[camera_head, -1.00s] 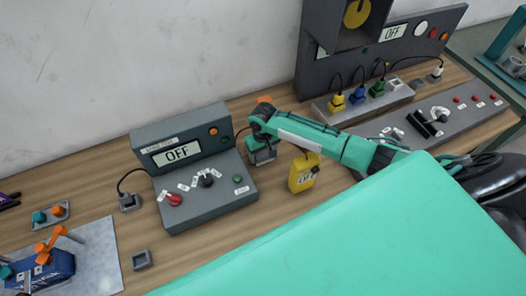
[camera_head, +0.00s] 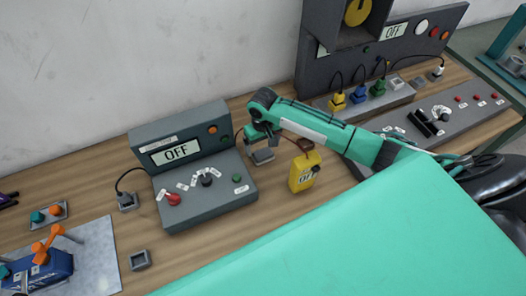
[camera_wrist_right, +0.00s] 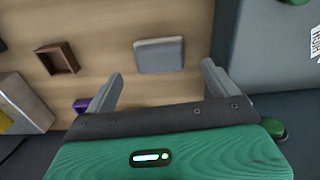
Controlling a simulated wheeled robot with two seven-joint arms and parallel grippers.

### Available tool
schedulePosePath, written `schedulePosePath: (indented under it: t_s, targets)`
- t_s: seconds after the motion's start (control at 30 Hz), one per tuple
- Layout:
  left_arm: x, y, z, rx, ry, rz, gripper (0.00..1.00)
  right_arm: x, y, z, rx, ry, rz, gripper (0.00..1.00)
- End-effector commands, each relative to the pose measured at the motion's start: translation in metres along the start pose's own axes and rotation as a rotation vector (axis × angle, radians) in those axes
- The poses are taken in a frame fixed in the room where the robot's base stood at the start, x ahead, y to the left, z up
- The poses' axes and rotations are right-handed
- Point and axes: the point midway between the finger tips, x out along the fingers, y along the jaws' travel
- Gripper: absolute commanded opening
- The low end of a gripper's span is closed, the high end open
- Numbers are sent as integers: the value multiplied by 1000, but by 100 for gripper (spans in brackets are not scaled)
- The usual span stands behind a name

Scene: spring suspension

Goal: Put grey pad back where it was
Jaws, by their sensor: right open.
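The grey pad (camera_wrist_right: 158,55) is a flat, rounded square lying on the wooden table in the right wrist view. In the head view the pad (camera_head: 263,156) lies just right of the grey control box with the OFF display. My right gripper (camera_wrist_right: 160,85) is open and empty, with its fingers apart on either side below the pad in the wrist picture. In the head view my right gripper (camera_head: 263,137) hangs above the pad, with a visible gap. My left gripper is not in view.
The control box (camera_head: 208,196) stands close on the left of the pad. A small brown square tray (camera_wrist_right: 57,58) lies left of the pad in the wrist view. A small grey square holder (camera_head: 140,260) sits front left.

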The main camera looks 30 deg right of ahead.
Motion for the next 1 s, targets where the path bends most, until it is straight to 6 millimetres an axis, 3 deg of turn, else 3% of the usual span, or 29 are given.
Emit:
schedulePosePath:
  t_s: [0.2, 0.4, 1.0]
  targets:
    - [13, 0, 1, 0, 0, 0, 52, -44, 0, 0, -2, 3, 1, 90]
    - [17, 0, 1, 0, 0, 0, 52, -68, 0, 0, -1, 2, 0, 90]
    - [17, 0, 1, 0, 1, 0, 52, -72, 0, 0, -1, 0, 1, 90]
